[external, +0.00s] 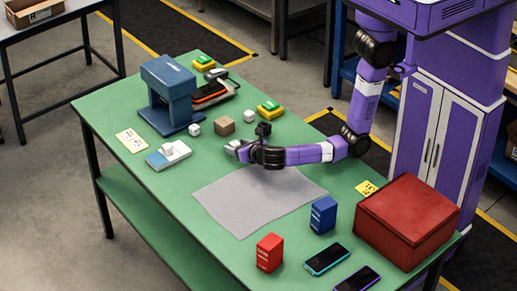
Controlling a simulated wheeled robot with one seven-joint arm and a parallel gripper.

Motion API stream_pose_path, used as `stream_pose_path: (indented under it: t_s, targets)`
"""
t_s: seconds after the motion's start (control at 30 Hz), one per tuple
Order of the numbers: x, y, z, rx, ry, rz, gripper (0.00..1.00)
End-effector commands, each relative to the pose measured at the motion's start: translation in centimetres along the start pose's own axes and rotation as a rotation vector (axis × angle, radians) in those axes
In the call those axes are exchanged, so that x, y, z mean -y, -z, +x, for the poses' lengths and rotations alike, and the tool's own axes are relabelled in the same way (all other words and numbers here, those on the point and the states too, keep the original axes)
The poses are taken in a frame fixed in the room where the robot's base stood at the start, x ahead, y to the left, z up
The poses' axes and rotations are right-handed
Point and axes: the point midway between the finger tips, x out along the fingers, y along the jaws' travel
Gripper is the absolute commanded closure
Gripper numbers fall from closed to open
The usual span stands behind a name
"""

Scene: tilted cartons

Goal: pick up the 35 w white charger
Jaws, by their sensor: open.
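Several small white blocks that look like chargers are on the green table (108,133); their labels are too small to read, so I cannot tell which is 35 W. One white block (194,129) sits by the base of the blue press-like device. Another white block (249,116) sits right of a small brown box. A white piece (168,150) rests on a flat blue-and-white item. My gripper (233,148) is open, low over the table beyond the grey mat. It is in front of and right of the first block. Its fingertips are small, and what lies between them is unclear.
The blue device (168,88) stands at the back left, and the brown box (224,125) near my gripper. Green-yellow items (270,109) lie behind. The grey mat (250,200) is empty. Red box (270,252), blue box (323,214), phones (327,259) and large red carton (405,220) occupy the front right.

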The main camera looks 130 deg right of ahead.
Motion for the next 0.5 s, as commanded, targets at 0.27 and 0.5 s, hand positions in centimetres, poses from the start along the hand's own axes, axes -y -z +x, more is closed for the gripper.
stream_pose_path:
  t_s: [0.27,0.5]
  targets:
    - [-0.02,0.05,1.0,-0.001,-0.001,0.0,0.44]
    - [-0.02,0.04,0.97,-0.001,-0.001,0.0,0.75]
